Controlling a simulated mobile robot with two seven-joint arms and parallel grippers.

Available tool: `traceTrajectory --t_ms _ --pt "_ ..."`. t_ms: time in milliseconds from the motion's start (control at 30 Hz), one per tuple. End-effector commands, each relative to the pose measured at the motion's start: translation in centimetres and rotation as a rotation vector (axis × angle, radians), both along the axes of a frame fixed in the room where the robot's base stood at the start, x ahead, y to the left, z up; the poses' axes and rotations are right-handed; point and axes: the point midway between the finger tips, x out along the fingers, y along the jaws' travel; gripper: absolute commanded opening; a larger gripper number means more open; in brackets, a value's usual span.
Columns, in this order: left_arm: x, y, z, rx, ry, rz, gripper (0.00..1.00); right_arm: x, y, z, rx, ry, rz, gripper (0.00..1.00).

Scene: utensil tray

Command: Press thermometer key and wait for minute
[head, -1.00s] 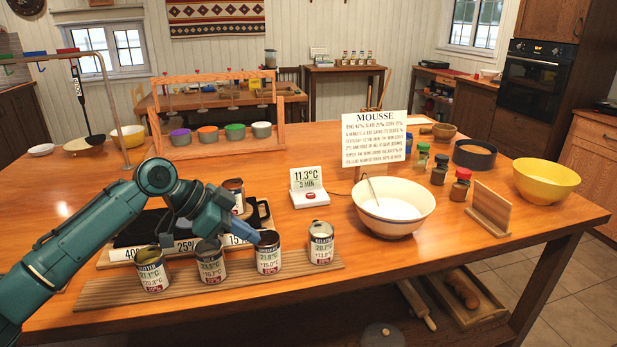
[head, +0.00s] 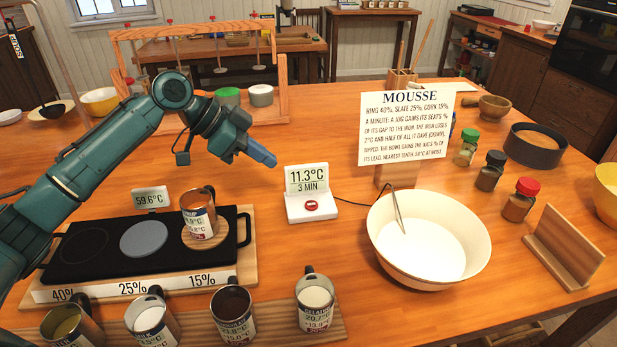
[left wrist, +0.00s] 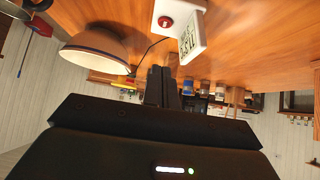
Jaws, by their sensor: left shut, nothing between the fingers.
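The white thermometer (head: 306,178) stands mid-table, its display reading 11.3°C and 3 MIN. Its red key (head: 311,205) is on the base, in front of the display. The left wrist view also shows the thermometer (left wrist: 192,38) and the red key (left wrist: 166,21), sideways. My left gripper (head: 265,157) is shut and empty, raised to the left of the display and apart from the key. Its closed fingers (left wrist: 161,88) show in the left wrist view, pointing toward the room beyond. My right gripper is not in view.
A jug (head: 199,213) stands on the iron's right-hand spot; a small display (head: 151,198) reads 59.6°C. Several jugs line the front board (head: 262,331). A bowl of white liquid (head: 433,279) and the MOUSSE sign (head: 408,130) are right of the thermometer. Bare table lies around the thermometer.

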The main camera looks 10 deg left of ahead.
Motion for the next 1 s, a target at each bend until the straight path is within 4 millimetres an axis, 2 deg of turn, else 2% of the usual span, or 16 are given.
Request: traceTrajectory --t_ms 433,567,733,1000 --pt "0.0 0.0 0.0 0.0 0.0 0.0 0.0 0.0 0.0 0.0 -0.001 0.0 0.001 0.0" --pt "0.2 -0.6 -0.5 -0.001 0.002 -0.001 0.0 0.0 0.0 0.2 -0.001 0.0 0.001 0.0" --pt "0.9 -2.5 -2.4 -0.001 0.003 -0.002 0.0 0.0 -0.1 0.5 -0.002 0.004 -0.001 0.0" --pt "2.5 -6.3 -6.5 0.0 0.003 -0.001 0.0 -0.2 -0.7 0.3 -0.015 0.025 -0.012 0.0"
